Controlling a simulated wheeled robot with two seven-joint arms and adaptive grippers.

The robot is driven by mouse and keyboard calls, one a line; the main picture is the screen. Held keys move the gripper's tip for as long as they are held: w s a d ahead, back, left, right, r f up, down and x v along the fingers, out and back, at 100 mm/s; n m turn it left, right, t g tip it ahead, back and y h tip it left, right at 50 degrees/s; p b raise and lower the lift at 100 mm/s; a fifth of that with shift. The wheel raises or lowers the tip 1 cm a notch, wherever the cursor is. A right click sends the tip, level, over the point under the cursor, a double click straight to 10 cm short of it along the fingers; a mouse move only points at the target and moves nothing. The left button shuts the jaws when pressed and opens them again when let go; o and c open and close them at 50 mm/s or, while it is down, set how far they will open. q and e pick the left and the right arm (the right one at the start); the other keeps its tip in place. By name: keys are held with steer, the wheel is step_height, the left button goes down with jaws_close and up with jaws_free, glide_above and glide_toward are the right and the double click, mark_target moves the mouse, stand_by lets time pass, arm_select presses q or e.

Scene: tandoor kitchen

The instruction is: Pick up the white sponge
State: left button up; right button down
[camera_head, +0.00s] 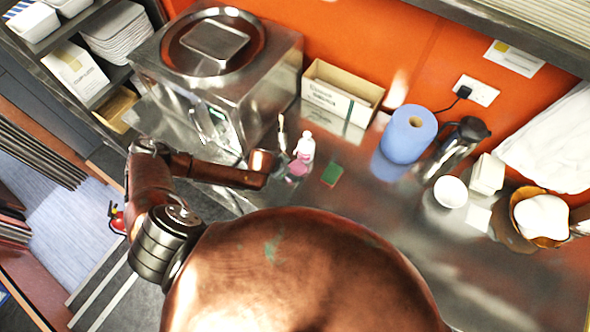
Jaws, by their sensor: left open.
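No plainly white sponge can be made out. A small green block (332,174), which looks like a scouring sponge with a dark reddish edge, lies flat on the steel counter (385,215). My left gripper (283,156) is at the end of my copper arm, over the counter to the left of the green block and apart from it. It is small in the picture, partly hidden by my wrist, and open with nothing seen in it. A pink and white bottle (304,148) stands close beside it. My right gripper does not show.
A blue paper roll (408,134), a steel jug (457,147), a white bowl (451,191), a white stack (487,174) and a basket (541,217) stand to the right. A cardboard box (342,92) and the steel tandoor (218,75) stand behind. The front counter is clear.

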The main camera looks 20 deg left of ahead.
mark_target(291, 164)
arm_select(q)
steer(key=shift+c, duration=0.4)
steer(key=c, duration=0.6)
steer(key=shift+c, duration=0.8)
steer(key=shift+s+r, duration=0.1)
steer(key=shift+s, duration=0.05)
steer(key=shift+s+r+b, duration=0.1)
steer(key=shift+r+b, duration=0.15)
steer(key=shift+b, duration=0.2)
steer(key=r+b, duration=0.1)
steer(key=r, duration=0.5)
steer(key=shift+s+r, duration=0.1)
steer(key=shift+s, duration=0.1)
steer(key=s+a+b, duration=0.2)
steer(key=s+b, duration=0.2)
steer(key=s, duration=1.5)
steer(key=shift+a, duration=0.35)
